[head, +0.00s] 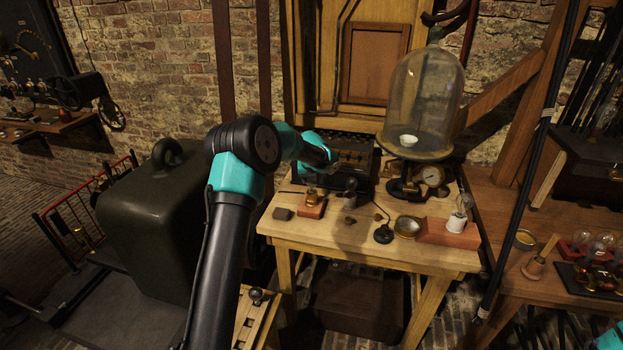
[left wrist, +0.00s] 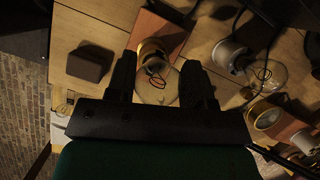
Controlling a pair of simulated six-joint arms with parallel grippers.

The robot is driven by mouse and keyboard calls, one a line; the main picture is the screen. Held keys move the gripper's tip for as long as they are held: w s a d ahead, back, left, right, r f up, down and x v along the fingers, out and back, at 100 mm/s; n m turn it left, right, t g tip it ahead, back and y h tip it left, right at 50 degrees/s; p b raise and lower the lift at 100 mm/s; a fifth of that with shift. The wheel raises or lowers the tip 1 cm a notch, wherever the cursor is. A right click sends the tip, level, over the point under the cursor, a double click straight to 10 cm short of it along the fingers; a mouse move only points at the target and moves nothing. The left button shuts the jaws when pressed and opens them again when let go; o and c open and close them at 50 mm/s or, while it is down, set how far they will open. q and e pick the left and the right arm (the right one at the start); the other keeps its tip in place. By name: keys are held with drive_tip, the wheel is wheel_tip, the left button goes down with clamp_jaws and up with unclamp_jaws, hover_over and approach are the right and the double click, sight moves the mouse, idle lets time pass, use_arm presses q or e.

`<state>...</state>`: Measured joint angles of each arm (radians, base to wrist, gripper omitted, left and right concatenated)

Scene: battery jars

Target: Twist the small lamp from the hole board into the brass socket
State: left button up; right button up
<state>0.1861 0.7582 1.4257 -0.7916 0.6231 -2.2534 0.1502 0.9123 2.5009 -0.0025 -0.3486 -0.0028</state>
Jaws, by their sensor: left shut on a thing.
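The small clear glass lamp (left wrist: 157,88) sits between the two dark fingers of my left gripper (left wrist: 158,66) in the left wrist view. My left gripper is shut on it. The lamp's lower end is at the brass socket (left wrist: 152,47), which stands on a reddish wooden block (left wrist: 168,24). I cannot tell how deep the lamp sits in the socket. In the head view the lamp (head: 311,193) shows above the socket block (head: 313,211), near the table's left side. My right gripper is not in view.
A dark block (head: 282,214) lies left of the socket. A second bulb in a pale holder (head: 350,201) stands close on the right. Farther right are a brass dish (head: 407,226), a red block with a white lamp holder (head: 457,224), and a glass bell jar (head: 424,95).

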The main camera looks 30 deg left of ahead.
use_arm(q)
drive_tip(key=shift+m, duration=0.5)
drive_tip(key=o, duration=0.9)
drive_tip(key=shift+c, duration=0.2)
drive_tip(key=v, duration=1.7)
drive_tip(key=shift+s+a+r, duration=0.2)
drive_tip(key=shift+a, duration=0.05)
drive_tip(key=shift+f, duration=0.1)
